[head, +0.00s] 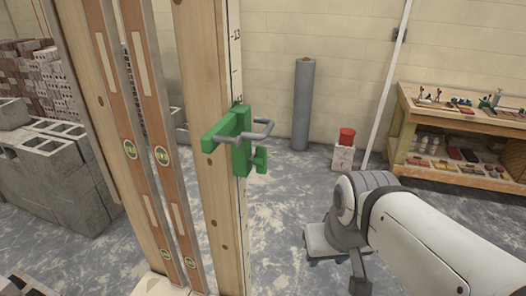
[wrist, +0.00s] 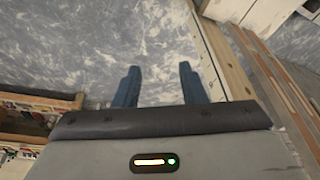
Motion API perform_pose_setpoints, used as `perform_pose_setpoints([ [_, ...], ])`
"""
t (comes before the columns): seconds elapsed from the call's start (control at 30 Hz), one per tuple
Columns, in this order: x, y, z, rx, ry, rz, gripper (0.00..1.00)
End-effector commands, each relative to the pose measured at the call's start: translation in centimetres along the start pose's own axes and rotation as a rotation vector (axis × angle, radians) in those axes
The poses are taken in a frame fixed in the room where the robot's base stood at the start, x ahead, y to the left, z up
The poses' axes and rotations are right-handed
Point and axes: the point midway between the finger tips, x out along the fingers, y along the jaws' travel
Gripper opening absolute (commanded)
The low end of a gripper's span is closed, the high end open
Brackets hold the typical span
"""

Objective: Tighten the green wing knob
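A green clamp-like bracket (head: 236,137) with a bent grey rod (head: 256,131) sits on the wooden post at the centre of the head view. A small green piece (head: 261,159) sticks out at its lower right and looks like the wing knob; its exact shape is too small to tell. In the wrist view, my gripper (wrist: 157,72) is open, its two blue fingers apart with only floor between them. Neither the bracket nor the knob shows in the wrist view. In the head view, my arm is at the lower right, apart from the bracket.
The upright wooden post (head: 213,215) has spirit levels (head: 160,150) beside it. Grey blocks (head: 58,170) stand at left. A grey cylinder (head: 303,105), a red-topped item (head: 346,136) and a wooden workbench (head: 455,120) stand at the back. Floor right of the post is largely clear.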

Motion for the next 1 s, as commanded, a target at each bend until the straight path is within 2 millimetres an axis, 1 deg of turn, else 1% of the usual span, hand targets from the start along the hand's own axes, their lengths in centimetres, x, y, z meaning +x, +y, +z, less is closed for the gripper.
perform_pose_setpoints([
  [0.03, 0.8, -0.3, 0.0, -0.009, -0.016, -0.03, 0.37],
  [0.13, 1.9, -1.6, -0.3, -0.054, -0.056, -0.147, 0.37],
  [0.23, 2.6, -3.4, -1.6, -0.13, -0.06, -0.327, 0.37],
  [0.37, 2.2, -5.6, -4.5, -0.256, 0.035, -0.582, 0.37],
  [0.47, 1.2, -6.4, -7.5, -0.367, 0.19, -0.761, 0.37],
  [0.5, 0.6, -6.5, -8.8, -0.412, 0.273, -0.822, 0.37],
  [0.57, -0.4, -6.3, -10.7, -0.482, 0.411, -0.9, 0.37],
  [0.6, -1.1, -6.0, -12.0, -0.526, 0.509, -0.938, 0.37],
  [0.7, -3.1, -4.7, -14.5, -0.625, 0.748, -0.993, 0.37],
  [0.83, -5.2, -3.1, -16.6, -0.713, 0.987, -1.001, 0.37],
  [0.9, -6.0, -2.5, -17.2, -0.74, 1.064, -0.994, 0.37],
  [1.0, -6.5, -2.4, -17.6, -0.759, 1.114, -0.989, 0.37],
])
